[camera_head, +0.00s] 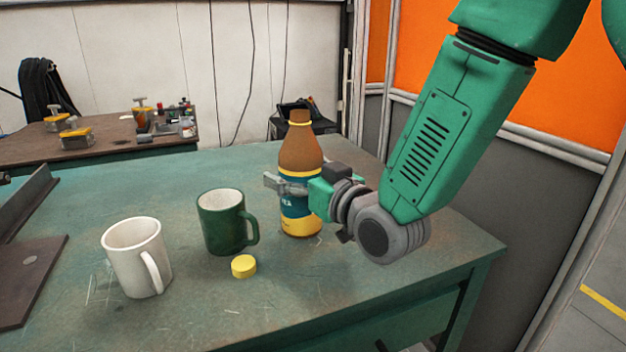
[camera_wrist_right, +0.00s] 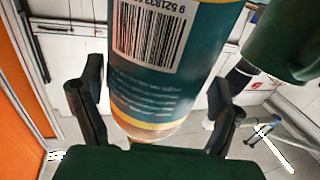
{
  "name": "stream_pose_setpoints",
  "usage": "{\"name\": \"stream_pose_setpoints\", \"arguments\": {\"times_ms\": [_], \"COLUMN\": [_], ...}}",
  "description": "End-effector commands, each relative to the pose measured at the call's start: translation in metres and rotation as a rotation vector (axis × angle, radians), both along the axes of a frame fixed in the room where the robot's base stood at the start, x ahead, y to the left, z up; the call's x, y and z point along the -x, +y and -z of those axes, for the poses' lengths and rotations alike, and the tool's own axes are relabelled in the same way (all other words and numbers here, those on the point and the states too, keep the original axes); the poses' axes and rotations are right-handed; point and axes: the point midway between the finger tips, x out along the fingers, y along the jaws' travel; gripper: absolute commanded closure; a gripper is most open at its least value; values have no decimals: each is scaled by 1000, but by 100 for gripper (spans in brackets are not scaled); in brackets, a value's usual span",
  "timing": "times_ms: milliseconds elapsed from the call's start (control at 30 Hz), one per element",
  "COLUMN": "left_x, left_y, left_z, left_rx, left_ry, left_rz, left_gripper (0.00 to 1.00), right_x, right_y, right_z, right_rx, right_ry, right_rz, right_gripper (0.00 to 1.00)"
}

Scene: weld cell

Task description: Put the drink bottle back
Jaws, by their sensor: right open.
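The drink bottle (camera_head: 299,155) is brown with a teal and yellow label and stands upright on the green table, behind and right of the green mug. A yellow cap (camera_head: 243,266) lies on the table in front of it; the bottle's neck shows no yellow cap. My right gripper (camera_head: 292,184) is at the bottle's label height, coming from the right. In the right wrist view the bottle (camera_wrist_right: 160,95) is between the two spread fingers (camera_wrist_right: 158,90), with a gap visible on the right side; the gripper is open. My left gripper is not in view.
A green mug (camera_head: 222,226) stands close left of the bottle, and a white mug (camera_head: 134,258) further left. Dark metal plates (camera_head: 30,275) lie at the table's left. A brown bench (camera_head: 90,147) with clamps stands behind. The front right tabletop is clear.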

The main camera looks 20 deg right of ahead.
Motion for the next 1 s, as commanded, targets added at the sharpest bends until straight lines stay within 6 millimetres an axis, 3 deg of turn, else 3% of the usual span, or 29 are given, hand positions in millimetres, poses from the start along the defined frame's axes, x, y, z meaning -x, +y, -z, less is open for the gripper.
{"name": "stream_pose_setpoints", "arguments": {"times_ms": [167, 333, 433, 800, 1000], "left_x": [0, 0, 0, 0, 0], "left_y": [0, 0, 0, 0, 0], "left_z": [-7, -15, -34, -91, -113], "left_rx": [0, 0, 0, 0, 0], "left_ry": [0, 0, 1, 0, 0], "left_rz": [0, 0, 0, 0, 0], "left_gripper": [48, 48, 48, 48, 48], "right_x": [27, 67, 90, 100, 108], "right_y": [-8, -21, -27, -32, -33], "right_z": [-1, 0, -4, -5, -3], "right_rx": [0, 0, 0, 2, 1], "right_ry": [5, 7, 13, 6, 5], "right_rz": [0, 1, 0, 1, 0], "right_gripper": [15, 15, 15, 15, 15]}}
